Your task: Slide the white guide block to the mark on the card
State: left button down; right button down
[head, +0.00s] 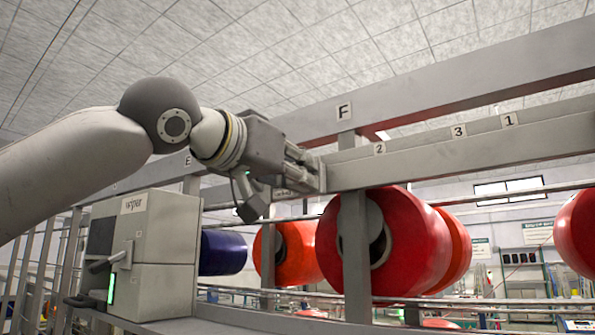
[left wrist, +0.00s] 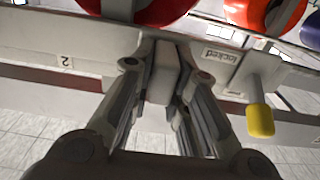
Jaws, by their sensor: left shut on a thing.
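My left gripper (head: 312,172) is at the left part of a long grey rail (head: 430,160). In the left wrist view its two fingers (left wrist: 164,72) are closed on the pale guide block (left wrist: 162,88) at the rail. In the head view the gripper mostly hides the block. Small number plates on the rail read 2 (head: 380,148), 3 (head: 459,131) and 1 (head: 509,119), all to the right of the gripper. I cannot make out which piece is the card. My right gripper is not in view.
A lever with a yellow knob (left wrist: 260,121) sits beside the block, next to a "locked" label (left wrist: 219,56). Large red bobbins (head: 415,240) hang below the rail, with a blue one (head: 222,253) further left. A grey box (head: 165,245) stands at lower left. An upright post (head: 356,270) carries plate F.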

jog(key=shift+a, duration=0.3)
